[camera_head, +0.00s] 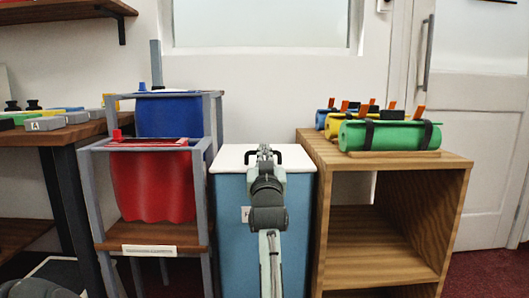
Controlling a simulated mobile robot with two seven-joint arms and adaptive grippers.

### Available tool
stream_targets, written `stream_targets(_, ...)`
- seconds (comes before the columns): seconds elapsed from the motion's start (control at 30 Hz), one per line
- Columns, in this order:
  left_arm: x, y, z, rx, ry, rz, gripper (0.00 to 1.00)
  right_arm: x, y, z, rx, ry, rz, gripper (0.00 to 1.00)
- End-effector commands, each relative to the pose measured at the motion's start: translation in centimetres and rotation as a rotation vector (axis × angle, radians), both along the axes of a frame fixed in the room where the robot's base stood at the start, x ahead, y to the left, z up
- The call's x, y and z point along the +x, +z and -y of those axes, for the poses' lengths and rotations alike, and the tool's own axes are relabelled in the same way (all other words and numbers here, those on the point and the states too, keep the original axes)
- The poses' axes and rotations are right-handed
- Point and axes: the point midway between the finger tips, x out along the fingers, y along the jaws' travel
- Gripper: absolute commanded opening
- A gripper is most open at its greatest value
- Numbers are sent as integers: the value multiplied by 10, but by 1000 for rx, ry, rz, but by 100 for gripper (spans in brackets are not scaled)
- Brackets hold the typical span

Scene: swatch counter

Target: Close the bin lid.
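The bin (231,225) is a blue box in the middle, between a grey rack and a wooden shelf unit. Its white lid (228,158) looks flat across the top; I cannot tell whether it is fully down. A dark curved shape, perhaps a handle, shows on the lid behind my gripper.
The wooden shelf unit (455,163) stands close on the right, with green, yellow and blue rolls on top. A table (66,135) is far left.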

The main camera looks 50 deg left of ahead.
Motion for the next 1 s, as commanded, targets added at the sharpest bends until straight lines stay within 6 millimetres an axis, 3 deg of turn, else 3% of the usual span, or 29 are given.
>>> stream_targets(0.03, 3, -10, -2, -19, 0, -21, 0, 0, -1, 0, 0, 0, 0, 32)
stream_targets(0.07, 3, -7, -2, -18, 0, -21, 0, 0, -1, 0, 0, 0, 0, 32)
stream_targets(0.4, 0, 65, 0, -2, 0, -1, 0, 0, -1, 0, 1, 0, 0, 32)
stream_targets(0.6, -1, 94, 1, 1, -1, 3, 0, 0, -1, 0, 1, 0, -1, 32)
stream_targets(1.0, -1, 103, 1, 4, 0, 3, 0, 0, 0, 0, 2, 0, -2, 32)
